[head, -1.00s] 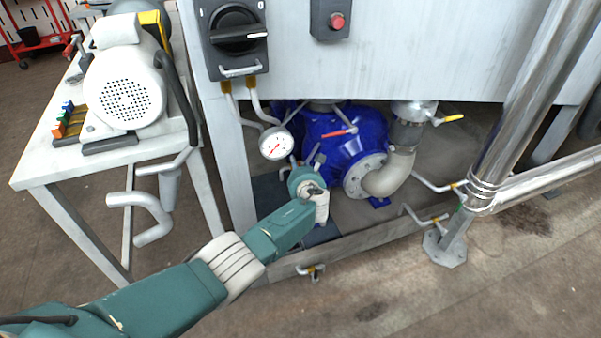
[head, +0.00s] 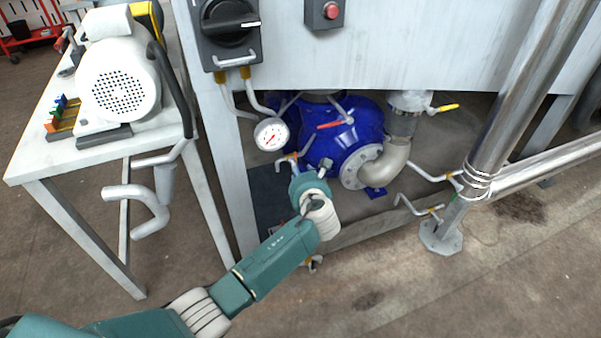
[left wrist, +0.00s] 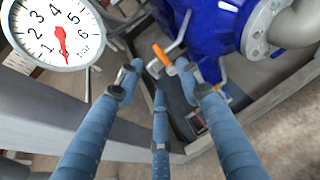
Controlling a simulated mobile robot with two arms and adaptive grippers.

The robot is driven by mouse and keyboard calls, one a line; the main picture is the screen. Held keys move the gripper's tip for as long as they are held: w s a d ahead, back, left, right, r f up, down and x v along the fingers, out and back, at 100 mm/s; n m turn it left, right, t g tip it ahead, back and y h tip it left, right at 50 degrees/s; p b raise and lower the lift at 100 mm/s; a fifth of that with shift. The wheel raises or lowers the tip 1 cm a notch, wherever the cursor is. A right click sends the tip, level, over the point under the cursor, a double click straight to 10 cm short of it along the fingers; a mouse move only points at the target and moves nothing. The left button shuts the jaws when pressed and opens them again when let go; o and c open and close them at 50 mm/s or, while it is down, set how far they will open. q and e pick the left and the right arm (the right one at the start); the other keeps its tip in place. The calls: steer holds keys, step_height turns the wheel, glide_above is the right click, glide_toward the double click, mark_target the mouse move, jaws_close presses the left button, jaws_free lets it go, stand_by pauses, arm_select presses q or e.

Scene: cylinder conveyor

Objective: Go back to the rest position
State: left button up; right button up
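My left arm reaches in from the lower left in the head view. Its wrist hides most of the left gripper (head: 322,166), which is in front of the blue pump (head: 345,140). In the left wrist view the fingers of the left gripper (left wrist: 158,85) are spread apart with nothing between them. A valve lever with an orange handle (left wrist: 162,56) lies just beyond the fingertips, apparently clear of them. My right gripper is in neither view.
A pressure gauge (head: 271,134) hangs close to the left gripper, left of the pump. A metal panel with a black rotary switch (head: 230,23) stands above. A white table (head: 28,165) with a motor (head: 118,78) is at left. Steel pipes (head: 505,100) stand at right. Floor in front is open.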

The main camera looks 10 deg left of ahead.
arm_select(q)
steer(key=shift+s+d+r, duration=0.2)
steer(key=shift+s, duration=0.3)
